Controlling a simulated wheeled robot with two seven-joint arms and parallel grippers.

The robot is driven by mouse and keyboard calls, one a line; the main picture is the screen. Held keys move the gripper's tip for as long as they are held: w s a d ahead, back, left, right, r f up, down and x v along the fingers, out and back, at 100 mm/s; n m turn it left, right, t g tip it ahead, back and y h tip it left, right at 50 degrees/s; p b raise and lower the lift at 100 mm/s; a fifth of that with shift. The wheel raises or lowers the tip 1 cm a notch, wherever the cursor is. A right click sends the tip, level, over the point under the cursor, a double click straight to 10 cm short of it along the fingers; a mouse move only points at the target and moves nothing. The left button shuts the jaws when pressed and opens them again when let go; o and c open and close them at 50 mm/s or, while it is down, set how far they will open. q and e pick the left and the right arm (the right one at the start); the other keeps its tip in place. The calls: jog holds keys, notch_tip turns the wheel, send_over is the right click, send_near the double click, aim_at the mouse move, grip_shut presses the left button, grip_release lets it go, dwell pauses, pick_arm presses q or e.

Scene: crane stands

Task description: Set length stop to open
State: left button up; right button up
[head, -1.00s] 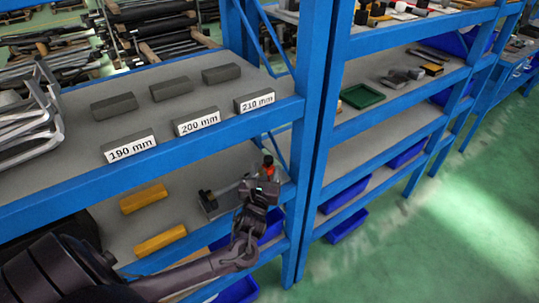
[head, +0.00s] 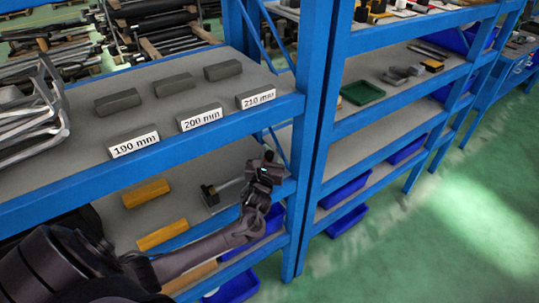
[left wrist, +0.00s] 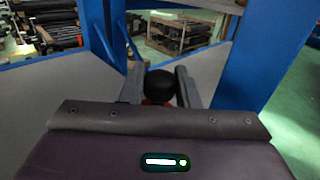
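A small dark device (head: 210,195) with a black block and a pale rail sits on the lower shelf, partly hidden by my left arm. In the left wrist view a black round knob (left wrist: 160,86) with red below it shows between the two fingers of my left gripper (left wrist: 161,88). The fingers are spread, one on each side of the knob; I cannot tell whether they touch it. In the head view the left gripper (head: 266,168) is at the device's right end, near the blue post, and hides the knob. My right gripper is not in view.
The upper shelf (head: 210,135) above carries grey blocks behind labels 190, 200 and 210 mm. Yellow bars (head: 146,193) lie on the lower shelf to the left. A blue upright (head: 315,120) stands close right of the gripper. Green floor is clear at right.

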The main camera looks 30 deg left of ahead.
pick_arm(q)
grip_shut()
jog(key=shift+w+d+b, duration=0.35)
jog(key=shift+w+b, duration=0.1)
jog(key=shift+w, duration=0.4)
jog(key=shift+w+d+b, duration=0.35)
jog(key=shift+w+b, duration=0.05)
jog(key=shift+w, duration=0.45)
jog(key=o, duration=0.9)
grip_release()
jog(key=shift+c, duration=0.2)
jog(key=shift+f, duration=0.1)
